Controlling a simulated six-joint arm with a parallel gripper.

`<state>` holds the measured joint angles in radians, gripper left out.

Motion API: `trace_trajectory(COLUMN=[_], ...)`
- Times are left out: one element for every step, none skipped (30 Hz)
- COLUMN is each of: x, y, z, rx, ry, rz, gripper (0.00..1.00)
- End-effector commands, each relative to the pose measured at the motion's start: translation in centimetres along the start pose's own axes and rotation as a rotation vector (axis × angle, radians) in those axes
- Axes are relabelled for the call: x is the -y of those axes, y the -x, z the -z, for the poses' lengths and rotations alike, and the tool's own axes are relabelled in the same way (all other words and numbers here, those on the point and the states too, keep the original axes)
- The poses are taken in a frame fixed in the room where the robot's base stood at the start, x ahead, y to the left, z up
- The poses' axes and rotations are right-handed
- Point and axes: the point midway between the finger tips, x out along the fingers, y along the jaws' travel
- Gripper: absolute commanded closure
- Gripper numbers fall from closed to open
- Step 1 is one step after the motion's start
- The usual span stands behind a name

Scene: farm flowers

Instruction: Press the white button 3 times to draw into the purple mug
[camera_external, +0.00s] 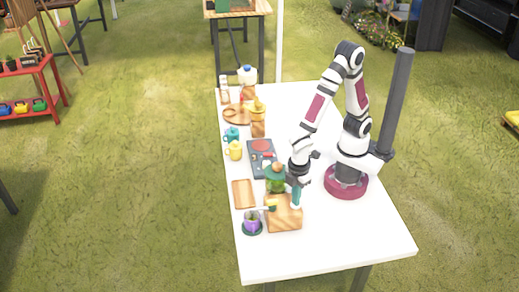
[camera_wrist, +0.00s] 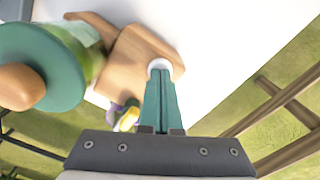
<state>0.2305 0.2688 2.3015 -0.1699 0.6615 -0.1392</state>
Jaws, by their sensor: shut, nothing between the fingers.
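The purple mug (camera_external: 252,218) stands on a dark green coaster (camera_external: 252,230) near the table's left edge; in the wrist view only a small purple part (camera_wrist: 115,107) shows. A wooden dispenser block (camera_external: 284,220) stands to the right of the mug. Its spout (camera_external: 268,206), with green and yellow parts, reaches left over the mug. The white button (camera_wrist: 159,64) is on the block's top, mostly covered by my fingers. My gripper (camera_wrist: 160,74) is shut and empty, with its teal fingertips at the button; in the external view my gripper (camera_external: 296,204) points down there. I cannot tell whether the button is pressed in.
A green jar (camera_external: 276,183) with a knobbed lid (camera_wrist: 60,75) stands close behind the block. A wooden board (camera_external: 243,193), a dark hob (camera_external: 262,160), and yellow (camera_external: 235,150) and teal (camera_external: 231,134) mugs are farther back. The table's front (camera_external: 320,255) is clear.

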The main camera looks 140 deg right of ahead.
Motion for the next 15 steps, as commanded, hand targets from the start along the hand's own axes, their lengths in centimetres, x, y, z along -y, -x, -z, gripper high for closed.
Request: trace_trajectory(x=[0.0, 0.0, 0.0, 0.0, 0.0, 0.0, 0.0, 0.0, 0.0, 0.0, 0.0, 0.0, 0.0, 0.0, 0.0], y=[0.0, 0.0, 0.0, 0.0, 0.0, 0.1, 0.3, 0.5, 0.8, 1.1, 1.4, 1.6, 1.9, 2.0, 2.2], z=[-0.1, -0.1, -0.1, -0.1, -0.1, -0.1, 0.0, 0.0, 0.0, 0.0, 0.0, 0.0, 0.0, 0.0, 0.0], rx=[0.001, 0.002, 0.002, 0.002, 0.002, 0.002, 0.001, 0.001, 0.0, 0.0, -0.001, 0.001, 0.001, 0.0, 0.001], ry=[0.0, 0.0, 0.0, 0.0, 0.0, 0.0, 0.0, 0.0, 0.0, 0.0, 0.0, 0.0, 0.001, 0.001, 0.0], rz=[0.0, 0.0, 0.0, 0.0, 0.0, 0.0, 0.0, 0.0, 0.0, 0.0, -0.001, -0.001, -0.001, 0.0, 0.0], gripper=[1.0, 1.0, 1.0, 1.0, 1.0, 1.0, 1.0, 1.0, 1.0, 1.0, 1.0, 1.0, 1.0, 1.0, 1.0])
